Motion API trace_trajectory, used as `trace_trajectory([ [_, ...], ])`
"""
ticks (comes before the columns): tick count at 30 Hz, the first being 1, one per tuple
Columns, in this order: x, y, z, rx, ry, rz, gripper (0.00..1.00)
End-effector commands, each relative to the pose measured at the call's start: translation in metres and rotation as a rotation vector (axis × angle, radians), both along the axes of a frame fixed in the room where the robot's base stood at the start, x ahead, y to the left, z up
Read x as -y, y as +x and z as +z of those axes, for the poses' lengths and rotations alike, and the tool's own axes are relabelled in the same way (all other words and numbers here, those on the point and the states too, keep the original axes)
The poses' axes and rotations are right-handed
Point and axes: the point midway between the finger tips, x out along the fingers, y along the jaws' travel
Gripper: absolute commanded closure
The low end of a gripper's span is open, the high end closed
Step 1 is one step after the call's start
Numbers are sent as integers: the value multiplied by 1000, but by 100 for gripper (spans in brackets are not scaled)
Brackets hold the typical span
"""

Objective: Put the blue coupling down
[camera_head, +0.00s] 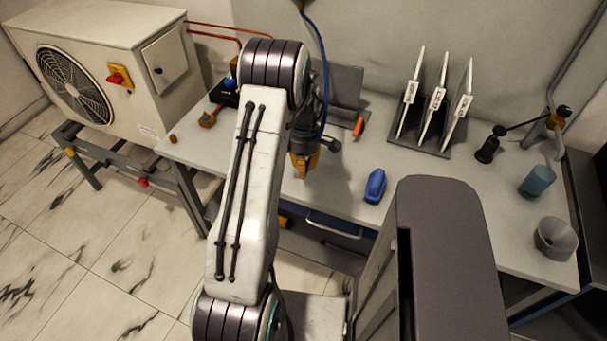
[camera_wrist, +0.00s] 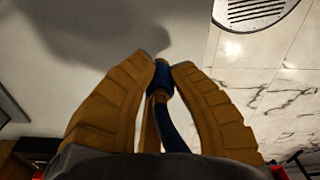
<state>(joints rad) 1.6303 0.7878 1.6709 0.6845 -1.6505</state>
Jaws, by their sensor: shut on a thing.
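My gripper (camera_head: 303,164) hangs over the front part of the grey bench (camera_head: 343,185), left of a blue rounded block, in the head view. In the wrist view my gripper (camera_wrist: 165,64) has its two yellow ribbed fingers closed around the blue coupling (camera_wrist: 161,76). A blue hose (camera_wrist: 174,128) runs from the coupling back toward my palm, beside a brass-coloured part. The coupling is hidden in the head view by my arm and fingers. A blue hose (camera_head: 321,50) also comes down from above behind my arm there. The gap between coupling and bench cannot be judged.
The blue block (camera_head: 375,186) lies near the bench's front edge. An orange item (camera_head: 358,127) lies behind. A fan unit (camera_head: 110,75) stands left.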

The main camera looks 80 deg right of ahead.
Motion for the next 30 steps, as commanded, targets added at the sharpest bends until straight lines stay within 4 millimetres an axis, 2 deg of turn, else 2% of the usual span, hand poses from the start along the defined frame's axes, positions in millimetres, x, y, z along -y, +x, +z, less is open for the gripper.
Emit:
trace_trajectory([
  [10,-1,0,-35,0,2,0,100],
  [25,-1,0,-42,0,1,0,100],
  [26,-1,0,-42,0,1,0,79],
  [30,-1,0,-41,0,1,0,67],
])
